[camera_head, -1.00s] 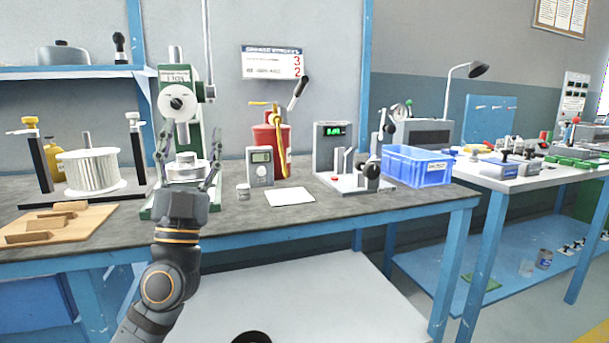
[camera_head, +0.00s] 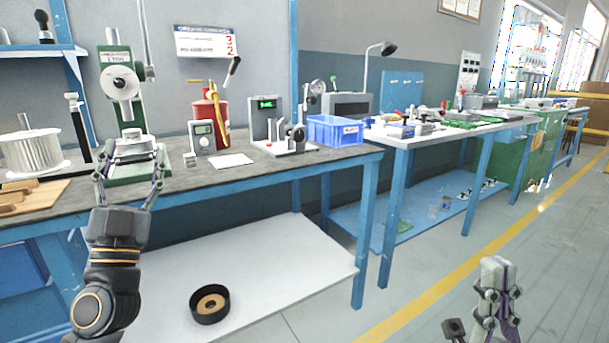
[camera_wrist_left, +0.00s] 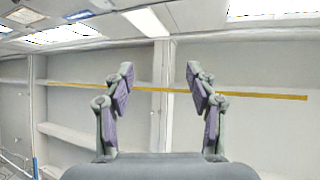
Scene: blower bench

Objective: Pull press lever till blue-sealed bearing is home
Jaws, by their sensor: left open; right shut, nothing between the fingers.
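The green press (camera_head: 108,105) stands on the bench at the left, with a round dial-like face and a vertical ram. A thin grey rod (camera_head: 145,38), which looks like its lever, rises upright on its right side. A round silver part (camera_head: 134,146) sits on the press base under the ram; I cannot make out a blue seal. My left gripper (camera_head: 128,178) is open and empty in front of the press base, fingers up, apart from the lever. The left wrist view shows its open fingers (camera_wrist_left: 158,75). My right gripper (camera_head: 497,268) is shut and empty at lower right, away from the bench.
A white finned cylinder (camera_head: 33,152) and wooden blocks are left of the press. A meter (camera_head: 202,137), red canister (camera_head: 205,112), test stand (camera_head: 268,125) and blue bin (camera_head: 335,130) stand to its right. A black ring (camera_head: 210,305) lies on the lower shelf. Floor at right is clear.

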